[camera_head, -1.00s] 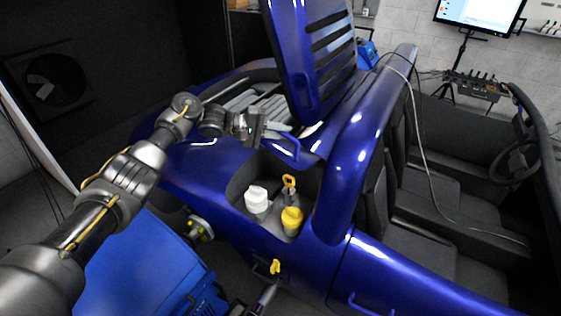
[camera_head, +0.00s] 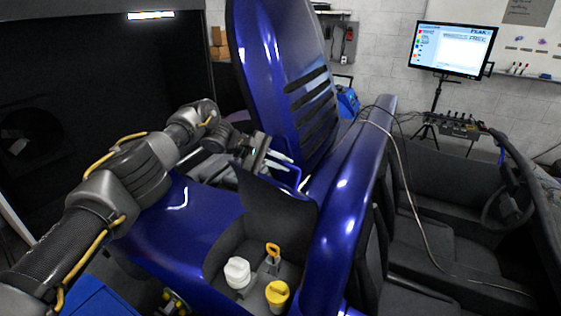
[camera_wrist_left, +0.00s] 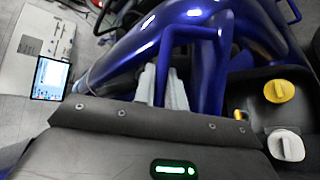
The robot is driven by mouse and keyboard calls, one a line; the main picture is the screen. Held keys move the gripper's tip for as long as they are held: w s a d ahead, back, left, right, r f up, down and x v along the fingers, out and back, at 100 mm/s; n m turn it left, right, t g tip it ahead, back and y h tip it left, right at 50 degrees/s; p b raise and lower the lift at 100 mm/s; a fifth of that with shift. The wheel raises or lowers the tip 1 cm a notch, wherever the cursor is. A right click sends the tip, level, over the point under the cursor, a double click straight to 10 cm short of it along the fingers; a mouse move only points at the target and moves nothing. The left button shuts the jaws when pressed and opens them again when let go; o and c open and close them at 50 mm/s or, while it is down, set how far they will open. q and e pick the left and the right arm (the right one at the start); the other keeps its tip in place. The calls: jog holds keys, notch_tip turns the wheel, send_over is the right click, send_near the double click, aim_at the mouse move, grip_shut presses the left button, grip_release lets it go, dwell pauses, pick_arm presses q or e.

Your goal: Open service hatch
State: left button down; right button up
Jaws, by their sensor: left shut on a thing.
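The service hatch (camera_head: 275,208) appears as a raised flap with its dark inner face showing behind the fluid caps. Its blue bar handle (camera_head: 298,178) shows at the far side and also in the left wrist view (camera_wrist_left: 193,33). My left gripper (camera_head: 282,163) is at this handle, shut on it; the exact contact is partly hidden. Its pale fingers (camera_wrist_left: 161,87) show in the wrist view beside the bar. My right gripper is not in view.
A white cap (camera_head: 237,272), a yellow cap (camera_head: 277,294) and a yellow-handled dipstick (camera_head: 273,250) stand in the open bay. A tall slotted blue cover (camera_head: 285,80) stands raised behind the gripper. A blue body bar (camera_head: 350,200) runs along the right. A cable crosses the seats.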

pick_arm(q)
jog(key=shift+w, duration=0.15)
jog(key=c, duration=1.5)
grip_release()
jog(key=shift+o, duration=0.2)
